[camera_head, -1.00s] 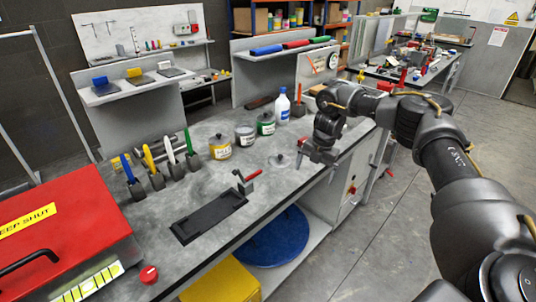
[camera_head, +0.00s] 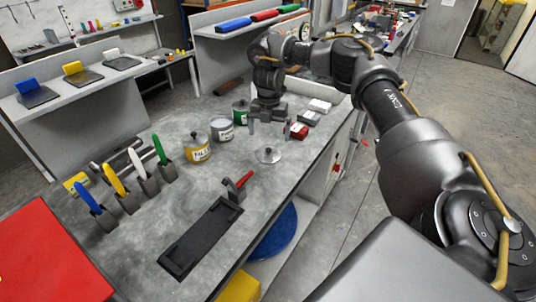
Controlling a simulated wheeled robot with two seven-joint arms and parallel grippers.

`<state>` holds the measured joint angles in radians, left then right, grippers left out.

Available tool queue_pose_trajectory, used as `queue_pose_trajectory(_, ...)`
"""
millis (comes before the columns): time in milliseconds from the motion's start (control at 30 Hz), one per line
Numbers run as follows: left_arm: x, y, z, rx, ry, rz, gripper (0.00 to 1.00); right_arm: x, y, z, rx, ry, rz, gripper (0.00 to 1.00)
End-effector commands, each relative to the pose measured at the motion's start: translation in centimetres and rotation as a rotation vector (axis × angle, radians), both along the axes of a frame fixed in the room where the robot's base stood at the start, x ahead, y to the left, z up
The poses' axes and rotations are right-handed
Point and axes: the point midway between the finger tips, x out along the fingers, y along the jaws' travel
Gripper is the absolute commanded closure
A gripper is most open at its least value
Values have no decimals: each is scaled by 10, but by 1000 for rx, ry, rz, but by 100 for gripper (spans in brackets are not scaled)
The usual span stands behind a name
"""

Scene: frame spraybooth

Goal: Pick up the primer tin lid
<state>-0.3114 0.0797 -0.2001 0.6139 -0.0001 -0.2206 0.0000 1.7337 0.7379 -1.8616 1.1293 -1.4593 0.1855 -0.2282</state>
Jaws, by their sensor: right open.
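A round grey lid with a dark knob (camera_head: 268,156) lies flat on the grey workbench (camera_head: 215,172), near its right edge. It appears to be the primer tin lid. Behind and left of it stand a yellow-labelled tin (camera_head: 197,149), a grey tin (camera_head: 222,130) and a green tin (camera_head: 241,113), partly overlapping in view. My right gripper (camera_head: 267,130) points down with its fingers apart and empty. It shows just beyond the lid in the picture, apart from it; its exact height is hard to tell. My left gripper is out of view.
Several coloured-handled tools stand in holders, such as a green one (camera_head: 160,150), at the left. A red box (camera_head: 298,131) lies right of the gripper. Bench around the lid is clear.

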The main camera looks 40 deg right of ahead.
Motion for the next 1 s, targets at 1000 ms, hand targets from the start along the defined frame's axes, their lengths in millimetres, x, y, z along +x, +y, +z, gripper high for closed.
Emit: queue_pose_trajectory(1000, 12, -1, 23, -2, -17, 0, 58, 1, -5, -85, 0, 0, -6, 0)
